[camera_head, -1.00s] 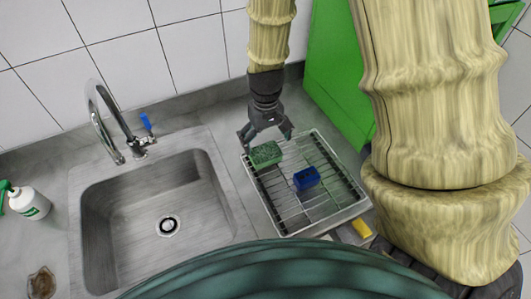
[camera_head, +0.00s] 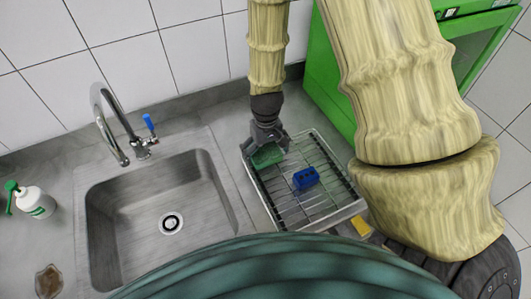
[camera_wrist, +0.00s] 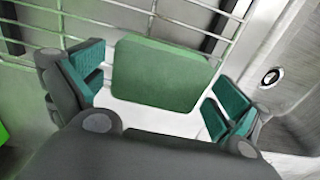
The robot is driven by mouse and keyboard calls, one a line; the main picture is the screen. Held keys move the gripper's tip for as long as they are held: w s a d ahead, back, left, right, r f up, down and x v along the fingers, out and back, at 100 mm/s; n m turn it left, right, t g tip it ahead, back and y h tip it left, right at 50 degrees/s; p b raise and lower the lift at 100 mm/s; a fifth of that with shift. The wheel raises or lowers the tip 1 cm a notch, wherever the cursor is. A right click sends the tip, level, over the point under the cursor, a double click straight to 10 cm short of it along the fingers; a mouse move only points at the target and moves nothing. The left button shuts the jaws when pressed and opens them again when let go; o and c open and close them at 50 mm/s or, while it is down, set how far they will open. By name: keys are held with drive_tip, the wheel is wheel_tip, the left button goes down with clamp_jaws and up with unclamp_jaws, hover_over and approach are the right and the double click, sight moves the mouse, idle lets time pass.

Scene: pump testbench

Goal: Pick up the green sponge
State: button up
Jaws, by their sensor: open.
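The green sponge (camera_head: 267,156) lies on the left part of the wire drying rack (camera_head: 331,219). My gripper (camera_head: 268,145) is above it in the head view and hides part of it. In the wrist view the sponge (camera_wrist: 160,75) shows its flat green top between the two teal-padded fingertips of my gripper (camera_wrist: 157,92). The fingers are spread, with a gap to the sponge on each side. The gripper is open and holds nothing.
A blue sponge (camera_head: 306,178) lies on the rack right of the green one. The sink (camera_head: 130,213) with its tap (camera_head: 143,150) is to the left. A green cabinet (camera_head: 333,85) stands behind right. A yellow block (camera_head: 362,225) lies by the rack's front corner.

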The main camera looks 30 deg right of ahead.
drive_tip(key=shift+w+f, duration=0.15)
drive_tip(key=shift+f, duration=0.1)
drive_tip(key=shift+r, duration=0.1)
drive_tip(key=shift+c, duration=0.2)
drive_tip(key=c, duration=0.5)
drive_tip(key=shift+r, duration=0.1)
